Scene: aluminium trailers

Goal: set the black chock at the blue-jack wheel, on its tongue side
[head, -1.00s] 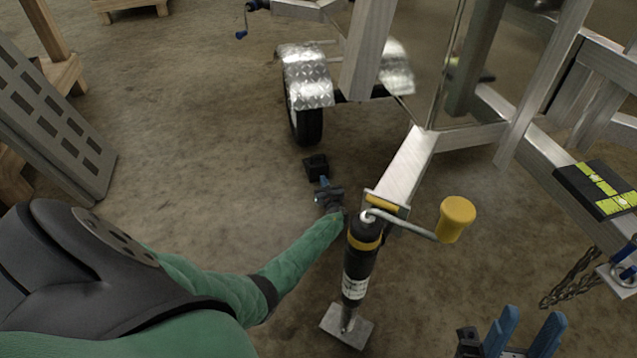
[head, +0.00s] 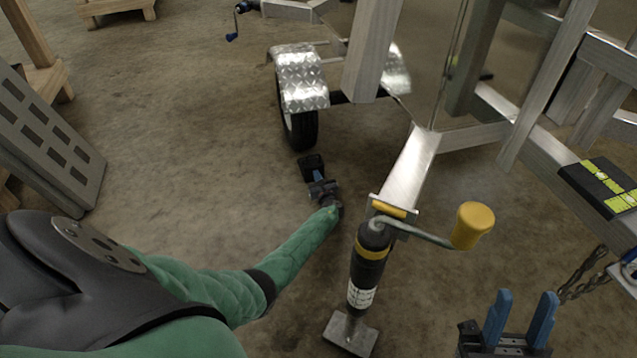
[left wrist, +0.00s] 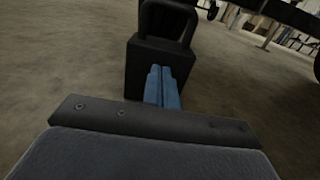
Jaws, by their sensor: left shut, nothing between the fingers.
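The black chock (head: 311,163) stands on the floor just in front of the black tyre (head: 303,130) under a diamond-plate fender (head: 301,80). A very narrow gap or contact lies between chock and tyre; I cannot tell which. My left gripper (head: 319,176) is shut and empty, its blue fingertips at the chock's side away from the tyre. In the left wrist view the chock (left wrist: 140,68), with its loop handle, is directly ahead of the closed fingers (left wrist: 162,88). My right gripper (head: 525,297) is open and empty at the lower right.
A yellow-handled jack (head: 368,262) on a trailer tongue (head: 408,172) stands right of my left forearm. A blue-handled crank (head: 235,30) is at the back. A grey slotted panel (head: 50,135) leans at the left. Floor between panel and tyre is clear.

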